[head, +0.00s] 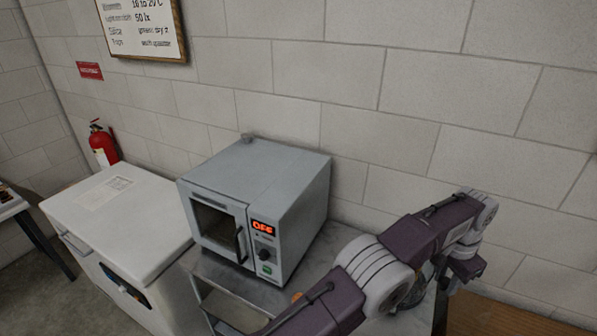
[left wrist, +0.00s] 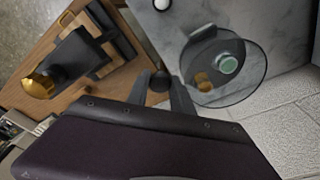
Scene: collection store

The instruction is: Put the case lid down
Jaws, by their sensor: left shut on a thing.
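My left gripper (left wrist: 162,88) is shut at the middle of the left wrist view, with a small dark round knob (left wrist: 160,82) between its fingers. I take this as part of the case lid, most of which I cannot make out. A clear round glass piece (left wrist: 252,84) shows right beside the fingers; I cannot tell whether it is joined to the knob. A pale green round thing (left wrist: 227,64) and a small brass thing (left wrist: 203,82) show through it. In the head view my left arm reaches right over the grey table, and the fingertips are hidden. My right gripper is not in view.
A grey oven (head: 262,185) with an OFF display stands on the grey table (head: 225,283). A white chest (head: 130,215) stands left of it. A wooden surface (left wrist: 42,78) with a black object (left wrist: 72,60) lies left of the gripper. The block wall is close behind.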

